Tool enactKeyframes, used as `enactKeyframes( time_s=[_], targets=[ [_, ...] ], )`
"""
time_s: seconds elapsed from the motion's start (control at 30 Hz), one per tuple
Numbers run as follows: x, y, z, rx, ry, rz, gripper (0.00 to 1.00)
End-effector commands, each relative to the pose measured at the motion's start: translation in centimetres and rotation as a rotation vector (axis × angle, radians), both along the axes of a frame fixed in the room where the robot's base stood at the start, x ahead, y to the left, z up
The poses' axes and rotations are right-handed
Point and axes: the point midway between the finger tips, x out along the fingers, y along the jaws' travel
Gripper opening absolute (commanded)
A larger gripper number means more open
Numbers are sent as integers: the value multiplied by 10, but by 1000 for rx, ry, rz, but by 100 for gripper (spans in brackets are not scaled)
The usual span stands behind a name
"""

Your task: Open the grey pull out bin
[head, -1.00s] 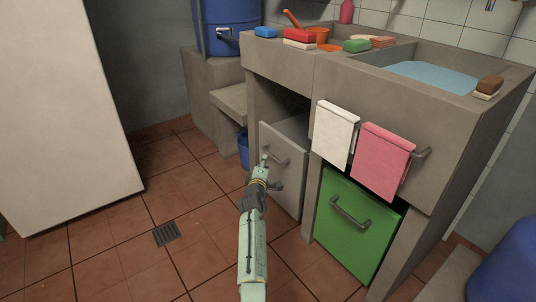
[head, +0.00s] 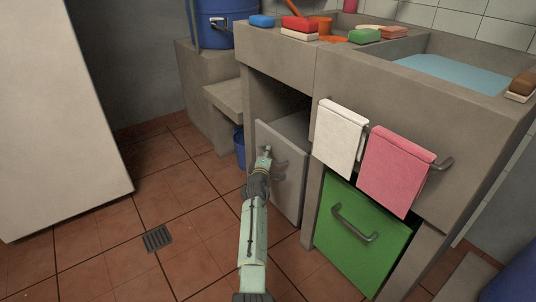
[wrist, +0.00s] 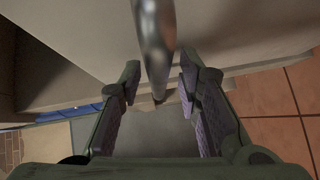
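The grey pull out bin (head: 292,190) stands under the counter, left of the green bin. Its front panel and part of its top show, with a dark opening above. My gripper (head: 265,154) is in front of this panel and hides most of its handle. In the wrist view my gripper (wrist: 160,70) is open, with its two fingers apart. The metal handle bar (wrist: 154,40) runs between the fingertips, with space visible beside it. I cannot tell whether a finger touches it.
A green bin (head: 350,255) with its own handle is just right. White (head: 340,138) and pink towels (head: 395,170) hang on a rail above it. A blue bucket (head: 239,150) stands left of the grey bin. The tiled floor at left is clear.

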Motion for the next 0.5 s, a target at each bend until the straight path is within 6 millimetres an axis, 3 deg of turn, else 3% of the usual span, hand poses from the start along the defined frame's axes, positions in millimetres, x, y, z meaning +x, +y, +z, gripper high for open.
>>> enactKeyframes(
  time_s=[0.2, 0.5],
  targets=[
    [0, 0, 0, 0, 0, 0, 31],
    [0, 0, 0, 0, -1, 0, 11]
  ],
)
